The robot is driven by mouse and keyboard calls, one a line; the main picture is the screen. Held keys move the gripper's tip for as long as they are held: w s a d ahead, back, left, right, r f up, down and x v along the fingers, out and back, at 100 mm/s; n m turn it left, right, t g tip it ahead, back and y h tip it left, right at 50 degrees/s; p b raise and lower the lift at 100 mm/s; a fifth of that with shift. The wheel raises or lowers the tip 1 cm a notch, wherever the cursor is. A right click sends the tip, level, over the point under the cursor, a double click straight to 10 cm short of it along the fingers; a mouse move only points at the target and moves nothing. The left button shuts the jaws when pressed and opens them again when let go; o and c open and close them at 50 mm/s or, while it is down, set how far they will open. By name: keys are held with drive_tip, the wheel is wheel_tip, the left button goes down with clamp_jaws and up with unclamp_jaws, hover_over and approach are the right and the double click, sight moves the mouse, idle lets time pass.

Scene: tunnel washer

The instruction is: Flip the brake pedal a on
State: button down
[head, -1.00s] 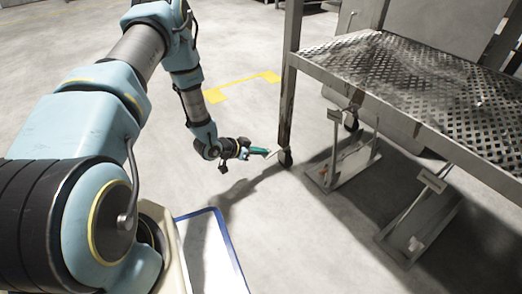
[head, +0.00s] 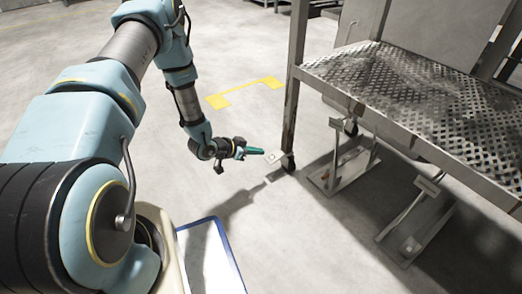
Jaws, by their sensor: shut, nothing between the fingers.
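Two pedal-like metal assemblies stand on the floor under the perforated platform. Each has a flat base plate and a slanted bar with a small pale plate on top. The nearer one to my gripper (head: 344,168) is right of the platform's leg; the other (head: 412,222) is farther right and lower in the picture. I cannot tell which is brake pedal a. My gripper (head: 271,158), with a green section behind the fingertips, is shut and empty. It is low, left of the caster leg, apart from both assemblies. Its fingertips are small and pale.
The perforated metal platform (head: 390,85) overhangs the assemblies. Its leg (head: 291,110), ending in a black caster, stands between my gripper and the nearer assembly. Yellow floor tape (head: 245,92) lies behind. A blue-edged white panel (head: 210,255) is at bottom. The floor left of the leg is clear.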

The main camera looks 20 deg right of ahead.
drive_tip(key=p+v, duration=0.2)
drive_tip(key=v, duration=0.4)
drive_tip(key=shift+a, duration=0.5)
drive_tip(key=w+a+r+n+t+y+p, duration=0.25)
drive_tip(key=w+a+r+y, duration=0.25)
drive_tip(key=w+a+r, duration=0.4)
drive_tip(key=s+a+r+n+y+p, duration=0.1)
drive_tip(key=s+a+r+n+y, duration=0.25)
drive_tip(key=a+r, duration=0.5)
drive_tip(key=s+a+r+n+y, duration=0.2)
drive_tip(key=s+a+r+n, duration=0.25)
drive_tip(key=a+r, duration=0.4)
drive_tip(key=s+a+r+n+g+p, duration=0.1)
drive_tip(key=s+r+n+g, duration=0.25)
drive_tip(key=s+r, duration=0.6)
wheel_tip(320, 180, up, 37)
drive_tip(key=p, duration=3.8)
drive_tip(key=shift+s+a+n, duration=0.2)
drive_tip(key=shift+n, duration=0.1)
